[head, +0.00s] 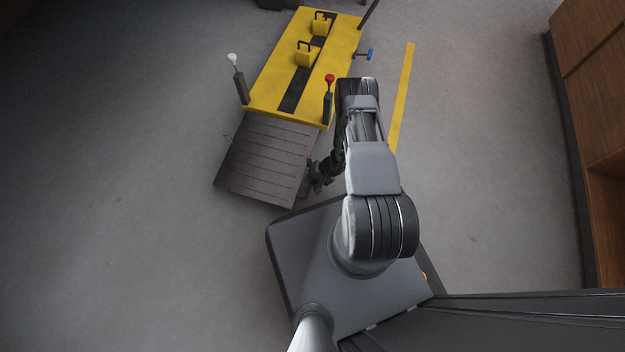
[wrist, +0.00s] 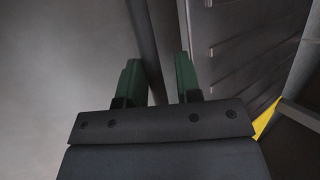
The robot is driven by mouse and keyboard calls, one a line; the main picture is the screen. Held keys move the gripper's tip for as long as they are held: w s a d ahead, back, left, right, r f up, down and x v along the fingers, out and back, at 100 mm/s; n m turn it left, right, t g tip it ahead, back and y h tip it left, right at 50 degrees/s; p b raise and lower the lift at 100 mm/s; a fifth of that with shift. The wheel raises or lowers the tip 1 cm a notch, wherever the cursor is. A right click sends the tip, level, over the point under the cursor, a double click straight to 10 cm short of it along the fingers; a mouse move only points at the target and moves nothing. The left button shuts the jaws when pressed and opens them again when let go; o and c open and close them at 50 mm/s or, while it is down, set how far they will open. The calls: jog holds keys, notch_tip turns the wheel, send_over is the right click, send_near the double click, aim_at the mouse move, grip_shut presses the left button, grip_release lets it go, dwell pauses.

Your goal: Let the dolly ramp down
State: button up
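The dolly (head: 268,103) is a yellow platform with a black centre strip. Its grey slatted ramp (head: 262,160) extends from the near end, toward my base; I cannot tell whether its free edge touches the floor. My gripper (head: 314,184) is low beside the ramp's right edge, partly hidden by my arm in the head view. In the wrist view its two green fingers (wrist: 158,75) are apart. A dark bar or edge (wrist: 148,40) passes in the gap between them; contact is unclear. The slatted ramp surface (wrist: 232,45) shows to the right of the fingers.
A white-knobbed lever (head: 238,80) and a red-knobbed lever (head: 328,98) stand at the platform's near corners. A wooden cabinet (head: 595,110) stands far right. The floor left of the ramp is clear.

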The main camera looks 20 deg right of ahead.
jog(key=shift+r, duration=0.15)
jog(key=p+v, duration=0.5)
jog(key=v, duration=0.8)
jog(key=shift+s+d+r, duration=0.15)
jog(key=shift+d, duration=0.15)
jog(key=w+a+r+n+h+p, duration=0.2)
jog(key=r+p, duration=0.6)
jog(key=r, duration=1.2)
jog(key=w+a+r+n+p, duration=0.2)
jog(key=w+r+p, duration=0.35)
jog(key=r, duration=1.55)
jog(key=s+a+r+n+h+p, duration=0.1)
jog(key=s+r+p, duration=0.4)
jog(key=r, duration=0.8)
jog(key=s+a+r+n+t+h+p, duration=0.1)
jog(key=s+r+p, duration=0.4)
jog(key=r, duration=0.8)
jog(key=s+a+r+t+h+p, duration=0.1)
jog(key=s+a+r+h+p, duration=0.1)
jog(key=s+r+p, duration=0.3)
notch_tip(320, 180, up, 9)
jog(key=h+p, duration=0.1)
jog(key=p, duration=0.3)
jog(key=shift+s+a+n+p, duration=0.15)
jog(key=shift+a+n+p, duration=0.15)
jog(key=shift+a+n, duration=0.1)
jog(key=shift+a+f, duration=0.1)
